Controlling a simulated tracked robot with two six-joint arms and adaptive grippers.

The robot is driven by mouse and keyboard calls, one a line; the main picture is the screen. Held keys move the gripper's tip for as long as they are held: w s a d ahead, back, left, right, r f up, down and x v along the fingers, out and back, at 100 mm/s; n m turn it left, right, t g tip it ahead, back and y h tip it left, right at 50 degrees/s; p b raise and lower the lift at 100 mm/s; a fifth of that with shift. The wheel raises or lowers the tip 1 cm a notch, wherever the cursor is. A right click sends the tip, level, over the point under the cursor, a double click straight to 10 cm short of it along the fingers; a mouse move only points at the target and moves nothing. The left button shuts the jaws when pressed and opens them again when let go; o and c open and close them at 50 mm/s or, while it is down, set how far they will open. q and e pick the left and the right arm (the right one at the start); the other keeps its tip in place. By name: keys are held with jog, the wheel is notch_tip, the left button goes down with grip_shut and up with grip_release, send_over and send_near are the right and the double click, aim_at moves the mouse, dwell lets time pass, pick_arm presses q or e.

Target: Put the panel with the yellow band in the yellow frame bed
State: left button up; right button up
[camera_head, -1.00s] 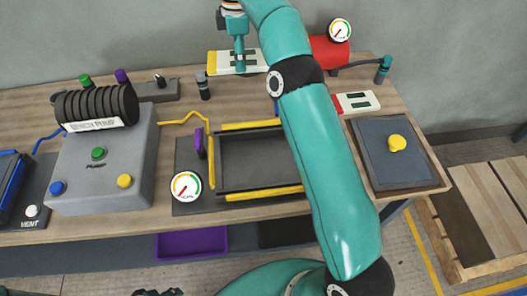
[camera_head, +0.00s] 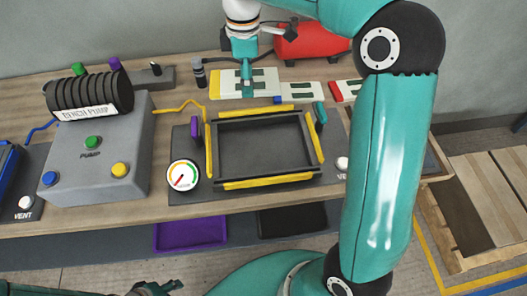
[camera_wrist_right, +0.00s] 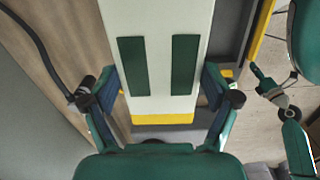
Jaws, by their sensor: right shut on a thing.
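The white panel with green strips and a yellow band at its left end (camera_head: 217,84) is behind the frame bed in the head view. My right gripper (camera_head: 246,82) is shut on it. In the right wrist view, the fingers flank the white panel (camera_wrist_right: 158,65), with its yellow band (camera_wrist_right: 163,119) nearest the palm. The yellow frame bed (camera_head: 268,182) is a dark, empty recess with yellow edge strips; one yellow strip also shows at right in the wrist view. My left gripper (camera_head: 158,288) is low at the bottom edge; its fingers are unclear.
A panel with a blue mark (camera_head: 300,94) and one with a red band (camera_head: 345,90) lie to the right. A gauge (camera_head: 183,174), a purple clamp (camera_head: 195,127) and a teal clamp (camera_head: 320,113) stand around the bed. The grey pump (camera_head: 90,150) is left; a red tank (camera_head: 310,42) is behind.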

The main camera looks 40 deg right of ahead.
notch_tip(320, 180, up, 3)
jog(key=b, duration=0.2)
send_over(264, 150)
jog(key=shift+n, duration=0.4)
notch_tip(264, 150, down, 19)
jog(key=shift+f+b, duration=0.15)
jog(key=shift+b, duration=0.75)
jog(key=shift+s+f, duration=0.1)
jog(key=o, duration=1)
jog(key=shift+r, duration=0.65)
notch_tip(264, 150, up, 11)
jog(key=shift+p, duration=0.5)
